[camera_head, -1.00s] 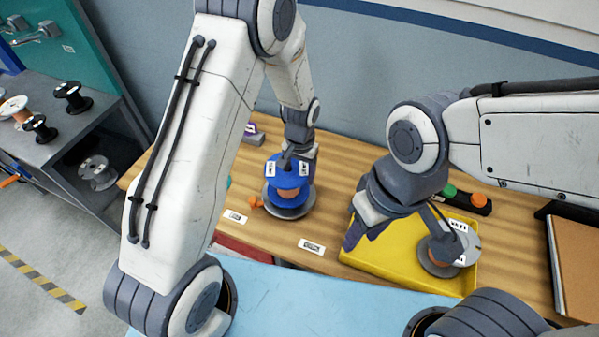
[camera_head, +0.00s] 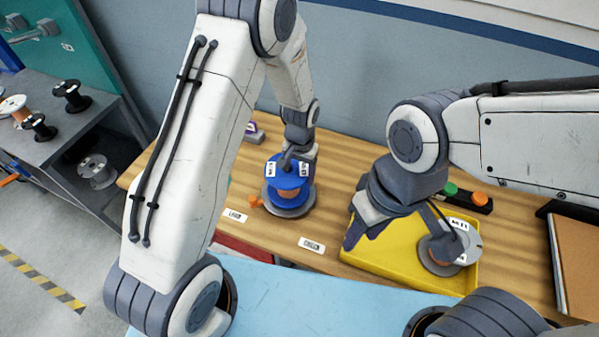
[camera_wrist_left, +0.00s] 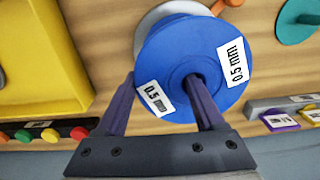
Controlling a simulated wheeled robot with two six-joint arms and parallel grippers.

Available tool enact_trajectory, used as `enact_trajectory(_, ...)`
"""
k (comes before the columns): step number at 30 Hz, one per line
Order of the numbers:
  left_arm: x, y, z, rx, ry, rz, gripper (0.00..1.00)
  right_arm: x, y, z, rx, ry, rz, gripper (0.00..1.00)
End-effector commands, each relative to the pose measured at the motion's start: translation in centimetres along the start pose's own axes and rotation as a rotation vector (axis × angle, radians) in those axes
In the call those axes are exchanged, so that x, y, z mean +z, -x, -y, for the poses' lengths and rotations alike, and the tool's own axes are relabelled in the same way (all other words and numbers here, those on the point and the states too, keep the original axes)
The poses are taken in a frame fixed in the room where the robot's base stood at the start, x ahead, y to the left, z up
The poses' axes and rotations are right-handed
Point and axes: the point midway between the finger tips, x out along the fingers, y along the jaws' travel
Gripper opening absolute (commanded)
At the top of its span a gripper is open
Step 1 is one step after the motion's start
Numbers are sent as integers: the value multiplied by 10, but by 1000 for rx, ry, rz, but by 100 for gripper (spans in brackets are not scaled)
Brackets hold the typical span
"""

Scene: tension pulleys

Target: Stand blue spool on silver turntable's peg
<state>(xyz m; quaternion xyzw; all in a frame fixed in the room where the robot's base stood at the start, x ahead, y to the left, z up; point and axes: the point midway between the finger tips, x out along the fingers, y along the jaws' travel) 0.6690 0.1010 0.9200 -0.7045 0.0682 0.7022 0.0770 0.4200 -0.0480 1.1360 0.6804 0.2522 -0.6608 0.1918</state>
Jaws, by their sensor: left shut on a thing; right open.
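The blue spool (camera_head: 283,180) has white labels on its top flange and copper-coloured wire around its core. It is upright over the silver turntable (camera_head: 288,208), whose rim shows below it. The peg is hidden, so I cannot tell whether the spool is fully seated. My left gripper (camera_wrist_left: 160,100) is shut on the spool, one finger in its centre hole and the other outside the rim. The spool (camera_wrist_left: 185,50) covers part of the silver disc (camera_wrist_left: 160,18) in the left wrist view. My right gripper (camera_head: 362,232) is open and empty by the yellow tray.
The yellow tray (camera_head: 385,258) holds a silver spool (camera_head: 467,245) at its right end. A button box (camera_head: 466,198) stands behind it. White label cards (camera_head: 312,245) lie along the front edge. An orange knob (camera_head: 256,202) sits left of the turntable. Other spools stand on a grey shelf (camera_head: 60,135).

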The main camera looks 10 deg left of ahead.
Motion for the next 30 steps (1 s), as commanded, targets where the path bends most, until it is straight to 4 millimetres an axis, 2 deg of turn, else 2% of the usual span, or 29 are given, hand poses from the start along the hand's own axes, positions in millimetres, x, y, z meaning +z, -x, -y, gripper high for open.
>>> enact_trajectory(5, -1, -7, 0, 0, 0, -2, 0, 0, -5, 0, 0, 0, 0, 42)
enact_trajectory(22, 0, -6, 0, 0, 0, -1, 0, 0, -4, 0, 0, 0, 0, 42)
enact_trajectory(23, 0, -6, 0, 0, 0, -1, 78, 0, -4, 0, 0, 0, 0, 42)
enact_trajectory(24, 0, -6, 0, 0, 0, -1, 93, 0, -4, 0, 0, 0, 0, 42)
enact_trajectory(25, 0, -6, 0, 0, 0, -1, 100, 0, -4, 0, 0, 0, 0, 42)
enact_trajectory(30, 0, -6, 0, 0, 0, -1, 100, 0, -4, 0, 0, 0, 0, 42)
